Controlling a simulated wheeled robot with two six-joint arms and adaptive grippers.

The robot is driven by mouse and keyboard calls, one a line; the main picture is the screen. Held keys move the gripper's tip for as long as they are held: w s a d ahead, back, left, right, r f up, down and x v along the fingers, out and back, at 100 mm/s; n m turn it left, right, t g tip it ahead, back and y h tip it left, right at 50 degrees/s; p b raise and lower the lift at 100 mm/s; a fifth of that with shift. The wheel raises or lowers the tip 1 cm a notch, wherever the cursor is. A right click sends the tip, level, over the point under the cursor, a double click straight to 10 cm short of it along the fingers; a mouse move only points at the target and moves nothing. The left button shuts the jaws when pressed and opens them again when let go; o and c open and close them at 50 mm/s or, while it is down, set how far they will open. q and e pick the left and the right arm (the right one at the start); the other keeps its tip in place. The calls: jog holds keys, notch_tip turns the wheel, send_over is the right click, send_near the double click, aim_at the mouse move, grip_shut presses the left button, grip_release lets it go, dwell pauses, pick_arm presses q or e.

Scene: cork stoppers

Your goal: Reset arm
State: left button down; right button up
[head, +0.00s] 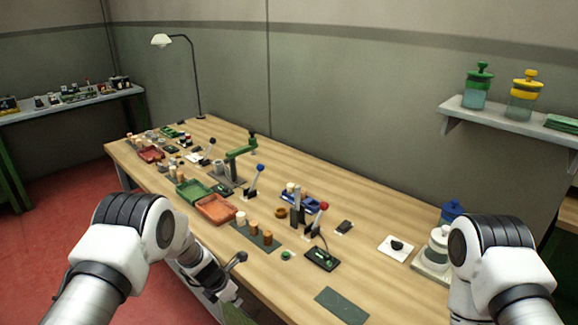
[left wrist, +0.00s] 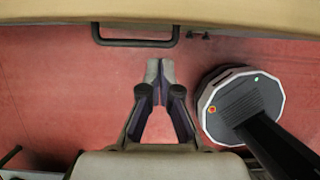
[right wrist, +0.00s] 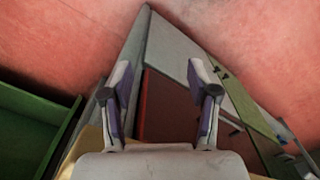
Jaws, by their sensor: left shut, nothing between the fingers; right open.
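My left gripper shows in the left wrist view (left wrist: 160,72) with its fingertips together and nothing between them. It hangs over the red floor (left wrist: 70,90), apart from the workbench edge. In the head view my left arm comes in from the left, and its wrist is low beside the bench's near edge. My right gripper shows in the right wrist view (right wrist: 161,75) with its fingers wide apart and empty. In the head view my right arm enters at the lower right, and its gripper is hidden.
The workbench (head: 375,295) holds a red-brown tray (head: 216,209), a green tray (head: 193,192), corks on a dark mat (head: 256,237) and lever tools. A white-and-blue jar (head: 437,250) stands close to my right arm. A drawer handle (left wrist: 135,43) juts from the bench front.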

pick_arm(q)
jog(key=s+a+f+m+g+y+b, duration=0.1)
jog(key=s+a+f+m+g, duration=0.15)
jog(key=s, duration=0.55)
jog(key=s+a+f+m+g+y, duration=0.15)
jog(key=s+f, duration=0.25)
jog(key=s, duration=0.5)
jog(key=s+a+f+m+g+b, duration=0.1)
jog(key=s+a+f+m, duration=0.15)
jog(key=s, duration=0.55)
jog(key=s+r+m+t, duration=0.1)
jog(key=s+m, duration=0.6)
jog(key=m, duration=0.3)
jog(key=s+r+m+t, duration=0.1)
jog(key=s+r+m, duration=0.1)
jog(key=s+m, duration=0.5)
jog(key=m, duration=0.4)
jog(key=shift+s+r, duration=0.25)
jog(key=shift+s, duration=0.15)
jog(key=shift+s, duration=0.1)
